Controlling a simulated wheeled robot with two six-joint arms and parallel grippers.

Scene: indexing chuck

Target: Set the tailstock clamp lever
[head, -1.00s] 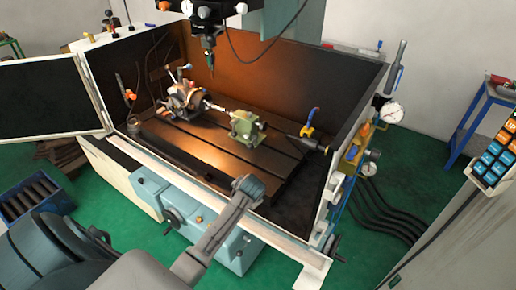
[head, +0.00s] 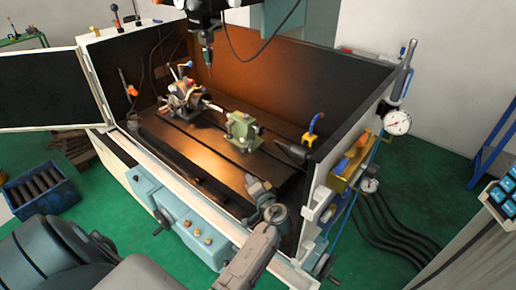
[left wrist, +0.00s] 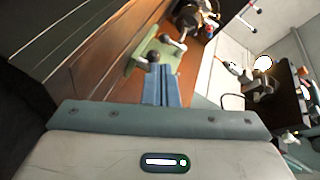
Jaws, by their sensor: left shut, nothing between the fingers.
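The green tailstock (head: 241,130) stands on the dark slotted machine table, right of the indexing chuck (head: 183,97). In the left wrist view the tailstock (left wrist: 136,62) is just past my fingertips, with dark round knobs (left wrist: 152,57) on its near side. I cannot tell which knob belongs to the clamp lever, and the lever is too small to make out in the head view. My left gripper (head: 250,179) is over the table's front edge, in front of the tailstock. Its blue fingers (left wrist: 163,70) are shut and empty, pointing at the tailstock; contact is unclear. My right gripper is not in view.
Dark enclosure walls (head: 280,85) stand behind and right of the table. A spindle tool (head: 208,58) hangs above. A blue-handled part (head: 316,124) is right of the tailstock. The bare table (head: 185,135) is clear in front of the chuck.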

